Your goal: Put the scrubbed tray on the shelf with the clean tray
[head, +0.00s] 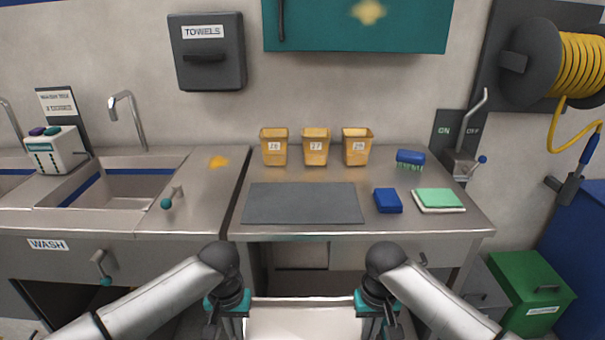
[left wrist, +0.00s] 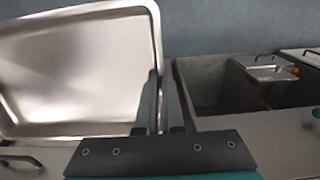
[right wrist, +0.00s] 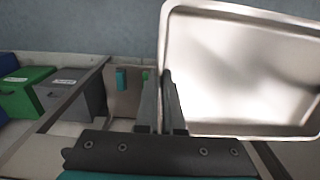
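A shiny metal tray (head: 303,321) with a raised rim is held level in front of me, below the worktop edge, and appears empty. It fills the left of the left wrist view (left wrist: 75,75) and the right of the right wrist view (right wrist: 240,70). My left gripper (left wrist: 160,108) is shut on its left side rim in the head view. My right gripper (right wrist: 165,105) is shut on the opposite rim. The tray's near end is cut off by the head view. I cannot make out a second tray or a shelf holding one.
The steel worktop (head: 420,222) holds a grey mat (head: 303,203), several yellow tubs (head: 315,148), a blue brush (head: 410,158), a blue block (head: 388,201) and green-white cloths (head: 438,200). A sink (head: 125,185) is left. A green bin (head: 530,290) stands right.

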